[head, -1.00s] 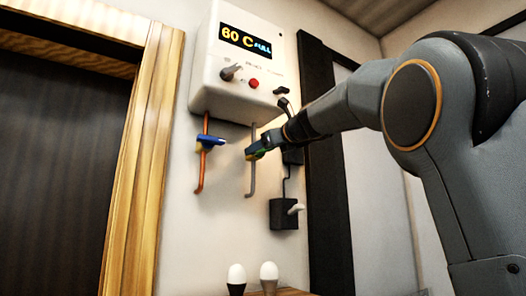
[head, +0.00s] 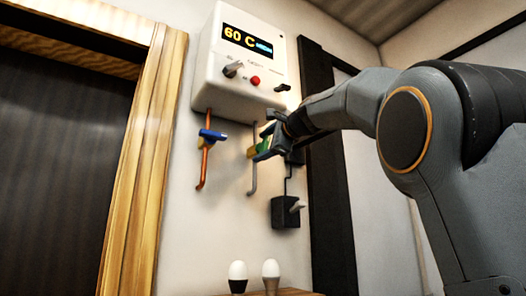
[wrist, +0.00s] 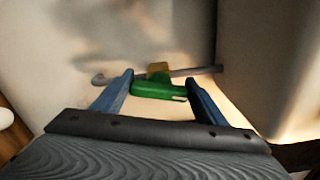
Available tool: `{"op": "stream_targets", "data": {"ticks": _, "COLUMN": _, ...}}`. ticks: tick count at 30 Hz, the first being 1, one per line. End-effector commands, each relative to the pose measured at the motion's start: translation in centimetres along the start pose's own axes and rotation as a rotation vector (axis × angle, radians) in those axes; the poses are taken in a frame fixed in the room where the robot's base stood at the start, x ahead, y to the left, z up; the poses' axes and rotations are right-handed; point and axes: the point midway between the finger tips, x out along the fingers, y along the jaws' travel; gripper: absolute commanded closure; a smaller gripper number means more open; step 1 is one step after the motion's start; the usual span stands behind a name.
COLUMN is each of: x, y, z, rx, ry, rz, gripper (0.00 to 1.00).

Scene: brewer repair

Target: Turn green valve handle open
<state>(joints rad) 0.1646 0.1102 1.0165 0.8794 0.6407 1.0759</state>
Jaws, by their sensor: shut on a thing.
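The green valve handle (wrist: 158,91) sits on a brass valve body (wrist: 158,69) on a grey pipe (wrist: 205,71). In the wrist view the handle lies roughly along the pipe, with my gripper's (wrist: 159,84) two fingertips at its two ends. In the head view my gripper (head: 268,142) partly hides the green handle (head: 265,147) below the white brewer unit (head: 232,82). My gripper is shut on the handle.
A blue valve handle (head: 212,135) on an orange pipe (head: 205,165) is close to the left. Two bulbs (head: 237,272) stand on a wooden surface below.

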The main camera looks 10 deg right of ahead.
Motion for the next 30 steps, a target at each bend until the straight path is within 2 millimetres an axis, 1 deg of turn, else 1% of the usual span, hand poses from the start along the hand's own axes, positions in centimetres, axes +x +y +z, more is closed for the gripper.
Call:
{"op": "stream_targets", "data": {"ticks": 6, "x": 0.08, "y": 0.30, "z": -0.13, "rx": -0.148, "ry": 0.001, "rz": 0.000, "gripper": 0.57}}
{"op": "stream_targets", "data": {"ticks": 12, "x": 0.08, "y": 0.37, "z": -0.13, "rx": -0.236, "ry": 0.000, "rz": 0.002, "gripper": 0.57}}
{"op": "stream_targets", "data": {"ticks": 18, "x": 0.07, "y": 0.36, "z": -0.12, "rx": -0.279, "ry": 0.000, "rz": 0.002, "gripper": 0.57}}
{"op": "stream_targets", "data": {"ticks": 30, "x": 0.05, "y": 0.34, "z": -0.11, "rx": -0.292, "ry": 0.000, "rz": 0.002, "gripper": 0.57}}
